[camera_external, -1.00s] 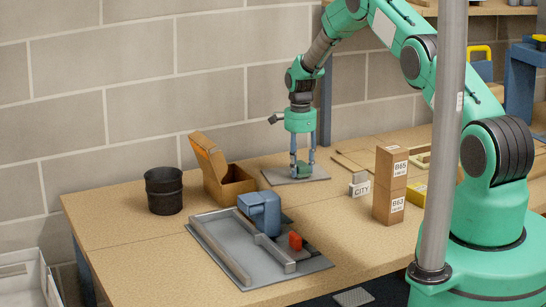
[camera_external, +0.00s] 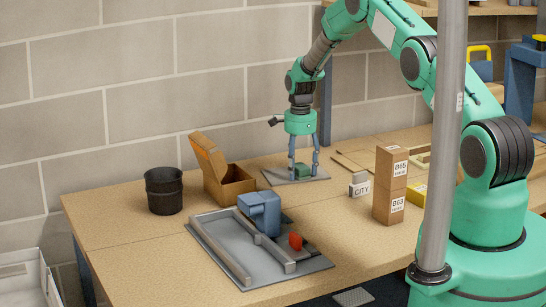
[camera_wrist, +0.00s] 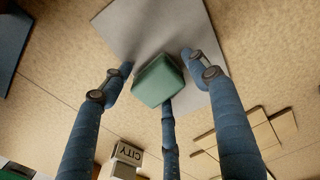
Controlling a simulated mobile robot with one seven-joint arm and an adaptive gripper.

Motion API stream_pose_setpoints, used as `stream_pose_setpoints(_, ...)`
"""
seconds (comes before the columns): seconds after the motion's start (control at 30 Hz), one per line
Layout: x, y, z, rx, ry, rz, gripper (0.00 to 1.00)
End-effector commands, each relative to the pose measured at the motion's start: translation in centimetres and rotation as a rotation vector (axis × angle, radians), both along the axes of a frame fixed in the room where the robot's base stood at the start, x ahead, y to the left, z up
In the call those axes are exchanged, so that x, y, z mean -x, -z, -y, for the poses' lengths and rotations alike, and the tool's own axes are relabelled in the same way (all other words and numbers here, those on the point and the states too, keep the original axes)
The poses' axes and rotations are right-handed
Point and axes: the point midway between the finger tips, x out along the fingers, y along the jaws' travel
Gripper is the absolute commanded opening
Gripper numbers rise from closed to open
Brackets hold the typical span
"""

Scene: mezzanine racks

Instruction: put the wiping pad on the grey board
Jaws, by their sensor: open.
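The wiping pad, a small green block (camera_external: 304,170), sits on the grey board (camera_external: 281,176), a thin flat sheet at the back of the table. In the wrist view the pad (camera_wrist: 158,84) lies over the near part of the board (camera_wrist: 135,22). My gripper (camera_external: 303,175) is low over the board and points down. Its blue fingers are spread around the pad, with gaps showing beside it in the wrist view. The pad's underside is hidden.
An open cardboard box (camera_external: 232,184) stands to the left, and a black bin (camera_external: 164,191) is farther left. A small CITY block (camera_external: 360,187) and stacked brown boxes (camera_external: 390,185) stand to the right. A grey tray (camera_external: 219,251) with a blue item (camera_external: 262,212) is in front.

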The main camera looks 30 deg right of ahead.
Motion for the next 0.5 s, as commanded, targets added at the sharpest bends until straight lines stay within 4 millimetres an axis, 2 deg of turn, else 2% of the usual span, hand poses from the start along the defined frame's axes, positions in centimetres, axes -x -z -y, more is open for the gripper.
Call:
stream_pose_setpoints(0.27,-0.1,-1.3,0.0,0.000,0.000,0.002,0.60)
stream_pose_setpoints(0.5,-0.1,-4.3,0.0,0.000,0.000,0.003,0.60)
